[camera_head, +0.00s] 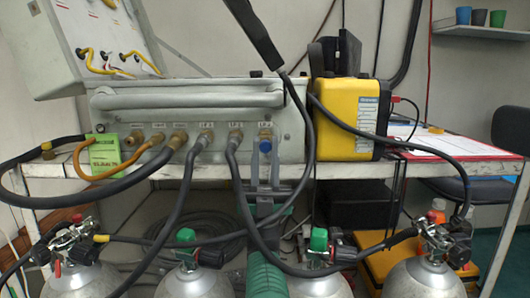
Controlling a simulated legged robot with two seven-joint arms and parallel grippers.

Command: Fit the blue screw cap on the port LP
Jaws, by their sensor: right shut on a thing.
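The blue screw cap (265,142) is at the rightmost port in the row on the grey air panel (130,118), under a small white label that seems to begin with LP. The cap covers that port, so I cannot tell whether it is threaded on or only held against it. My right gripper (265,150) reaches up from below on a green arm. Its two grey fingers are upright, one on each side of the cap, and shut on it. My left gripper is not in view.
Black hoses run from the neighbouring ports (236,137), one passing close left of my right gripper. Another black hose (309,130) hangs close on its right. A yellow box (345,118) stands right of the panel. Gas cylinders (425,280) stand below the bench.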

